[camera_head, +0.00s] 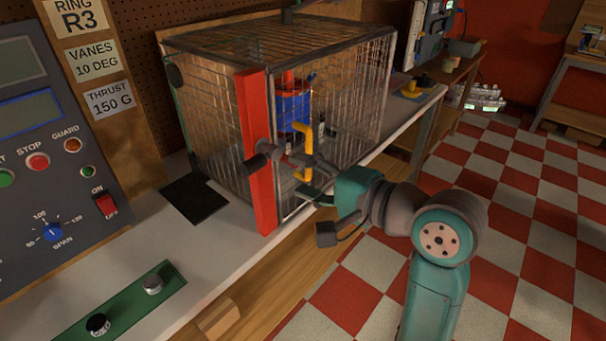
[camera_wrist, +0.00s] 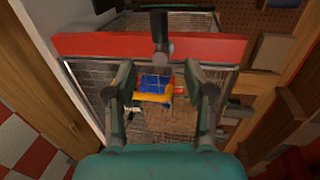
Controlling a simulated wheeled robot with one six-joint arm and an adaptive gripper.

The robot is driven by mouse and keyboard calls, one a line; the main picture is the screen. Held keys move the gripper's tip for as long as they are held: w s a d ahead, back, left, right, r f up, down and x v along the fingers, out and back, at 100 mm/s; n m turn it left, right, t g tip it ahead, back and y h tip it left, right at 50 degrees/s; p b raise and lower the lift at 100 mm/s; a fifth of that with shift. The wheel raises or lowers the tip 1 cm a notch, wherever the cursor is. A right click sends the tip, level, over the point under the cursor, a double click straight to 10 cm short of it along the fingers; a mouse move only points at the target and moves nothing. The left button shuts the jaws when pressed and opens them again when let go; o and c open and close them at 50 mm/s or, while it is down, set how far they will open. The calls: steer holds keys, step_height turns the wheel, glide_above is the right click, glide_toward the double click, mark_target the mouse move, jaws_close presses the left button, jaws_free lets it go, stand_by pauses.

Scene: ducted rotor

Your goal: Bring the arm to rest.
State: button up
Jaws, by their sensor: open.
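My gripper (camera_head: 305,183) is at the front of the wire cage (camera_head: 335,45), close to its red post (camera_head: 257,150). In the wrist view my gripper (camera_wrist: 166,75) has its two fingers spread apart with nothing held between them. The red post (camera_wrist: 205,48) crosses the upper part of that view, with a dark knob (camera_wrist: 158,28) in front of it. A yellow handle (camera_head: 304,150) stands just behind the fingers in the head view. A blue and red device (camera_head: 290,105) is inside the cage. I cannot tell whether the fingers touch the cage.
A control panel (camera_head: 55,150) with buttons and a dial stands at the left. A green tray (camera_head: 125,305) holds two small knobs on the bench (camera_head: 235,245). A black mat (camera_head: 194,197) lies beside the cage. Open checkered floor (camera_head: 500,230) lies to the right.

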steer(key=s+d+f+m+t+h, duration=0.1)
steer(key=s+d+f+h, duration=0.15)
steer(key=f, duration=0.45)
steer(key=s+d+f+t+h, duration=0.15)
steer(key=d+f, duration=0.25)
steer(key=f, duration=0.4)
steer(key=s+d+f+m+t+h, duration=0.1)
steer(key=s+d+f+t+h, duration=0.15)
steer(key=f, duration=0.45)
steer(key=s+d+f+n+h, duration=0.2)
steer(key=s+d+f+h, duration=0.1)
steer(key=s+d+f, duration=0.55)
steer(key=s+d+n+h, duration=0.2)
steer(key=s+n, duration=0.5)
steer(key=s, duration=1.8)
steer(key=shift+d+r+n+h, duration=0.2)
steer(key=shift+r+n+h, duration=0.15)
steer(key=shift+n+h, duration=0.1)
